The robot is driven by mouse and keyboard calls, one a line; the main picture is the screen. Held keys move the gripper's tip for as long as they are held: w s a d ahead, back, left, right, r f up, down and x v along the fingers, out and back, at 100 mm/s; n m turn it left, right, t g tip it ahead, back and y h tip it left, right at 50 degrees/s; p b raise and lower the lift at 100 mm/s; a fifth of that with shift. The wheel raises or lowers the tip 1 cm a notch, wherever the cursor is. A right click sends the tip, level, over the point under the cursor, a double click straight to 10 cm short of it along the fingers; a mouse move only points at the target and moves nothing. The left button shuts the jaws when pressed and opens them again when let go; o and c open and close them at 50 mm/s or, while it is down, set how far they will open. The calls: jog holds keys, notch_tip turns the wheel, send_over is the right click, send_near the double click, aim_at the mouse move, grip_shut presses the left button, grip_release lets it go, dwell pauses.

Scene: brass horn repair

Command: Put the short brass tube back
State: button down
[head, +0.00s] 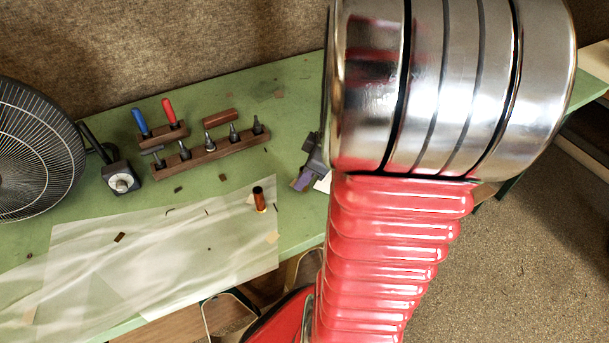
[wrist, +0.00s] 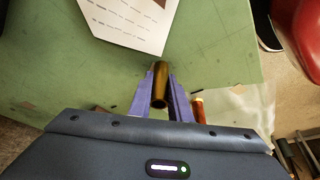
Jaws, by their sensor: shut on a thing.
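The short brass tube (wrist: 160,84) is between the purple fingers of my gripper (wrist: 161,88) in the wrist view. My gripper is shut on it, with the tube's open end facing the camera. In the head view, my gripper (head: 302,178) shows only in part beside my large arm, over the right part of the green bench. I cannot make out the tube in the head view. A long wooden rack (head: 222,151) with several upright metal pieces stands at the back of the bench, left of my gripper.
A printed paper (wrist: 125,22) lies on the green bench (head: 290,95).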

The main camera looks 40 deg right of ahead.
jog(key=c, duration=1.6)
grip_release()
jog(key=shift+c, duration=0.2)
jog(key=v, duration=1.2)
jog(key=shift+w, duration=0.1)
